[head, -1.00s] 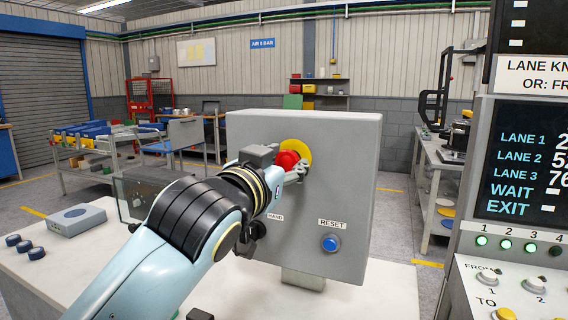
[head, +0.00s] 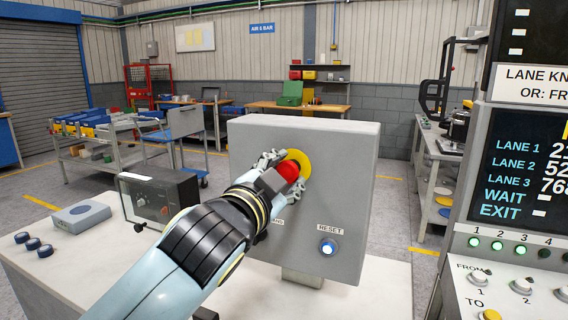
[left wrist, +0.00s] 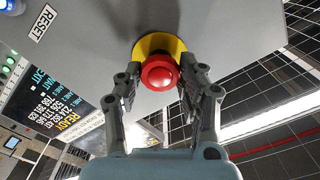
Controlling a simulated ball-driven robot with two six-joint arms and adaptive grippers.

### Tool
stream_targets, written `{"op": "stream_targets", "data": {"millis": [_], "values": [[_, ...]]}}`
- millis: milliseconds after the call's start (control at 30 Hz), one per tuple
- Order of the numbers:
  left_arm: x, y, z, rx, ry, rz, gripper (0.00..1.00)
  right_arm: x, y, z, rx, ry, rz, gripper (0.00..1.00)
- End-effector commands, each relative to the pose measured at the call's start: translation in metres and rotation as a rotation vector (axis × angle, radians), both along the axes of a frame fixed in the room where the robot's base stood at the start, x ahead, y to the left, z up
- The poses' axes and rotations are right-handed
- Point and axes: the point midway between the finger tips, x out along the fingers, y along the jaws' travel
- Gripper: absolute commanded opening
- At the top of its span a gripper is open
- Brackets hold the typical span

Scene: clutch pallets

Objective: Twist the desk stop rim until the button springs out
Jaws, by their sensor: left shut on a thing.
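The red stop button (head: 288,171) stands on a yellow disc (head: 301,157) on the front of a grey box (head: 350,180). My left gripper (head: 285,176) is at the button, with one finger above it and one below right. In the left wrist view the red button (left wrist: 159,72) sits between the two fingers of my left gripper (left wrist: 160,88), in front of the yellow disc (left wrist: 150,43). The gripper is shut on the button's rim. The picture does not clearly show whether the button is in or out. My right gripper is not in view.
A blue RESET button (head: 328,247), lit, is low on the grey box. A control panel (head: 520,255) with a lane display stands close on the right. A dark instrument box (head: 160,197) and a grey unit (head: 82,214) sit on the white table (head: 110,255) to the left.

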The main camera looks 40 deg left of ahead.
Motion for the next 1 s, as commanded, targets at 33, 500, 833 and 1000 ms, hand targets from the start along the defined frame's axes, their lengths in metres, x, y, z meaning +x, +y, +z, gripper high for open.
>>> {"op": "stream_targets", "data": {"millis": [33,500,833,1000], "values": [[0.0001,0.0000,0.0023,0.025,0.006,0.000,0.07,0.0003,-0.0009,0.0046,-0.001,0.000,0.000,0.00],[0.0002,-0.0002,0.0007,0.134,0.030,-0.001,0.07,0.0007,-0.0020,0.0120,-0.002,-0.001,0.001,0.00],[0.0004,-0.0002,0.0008,0.134,0.029,0.000,0.41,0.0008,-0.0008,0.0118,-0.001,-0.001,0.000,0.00],[0.0003,-0.0001,0.0007,0.134,0.030,-0.001,0.63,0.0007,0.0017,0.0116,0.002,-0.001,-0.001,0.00]]}}
